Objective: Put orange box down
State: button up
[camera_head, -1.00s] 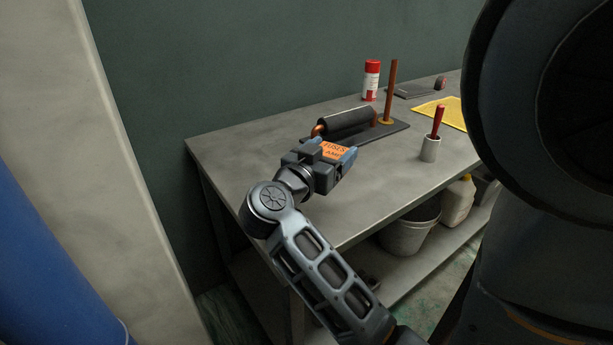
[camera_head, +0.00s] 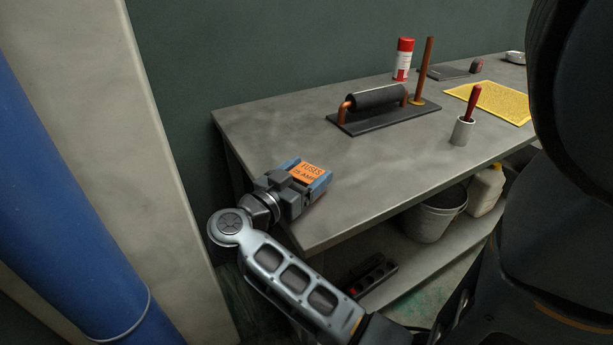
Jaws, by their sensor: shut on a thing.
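The orange box (camera_head: 308,173) has dark lettering that reads like "FUSES" on its top face. My gripper (camera_head: 314,182) is shut on it, with a finger on each side. Box and gripper are over the near left part of the grey workbench (camera_head: 390,172), close to its front left edge. I cannot tell whether the box touches the bench top or is held just above it. The box's underside and part of its sides are hidden by the fingers.
Behind stands a dark plate with a black-sleeved copper pipe (camera_head: 377,98). Further right are a red and white can (camera_head: 403,60), a grey cup with a red-handled tool (camera_head: 463,131) and a yellow cloth (camera_head: 491,102). A bucket (camera_head: 434,215) is on the lower shelf. The bench's middle is clear.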

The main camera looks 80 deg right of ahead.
jog(key=shift+f, duration=0.25)
jog(key=o, duration=1.1)
jog(key=shift+f, duration=0.1)
jog(key=shift+c, duration=0.2)
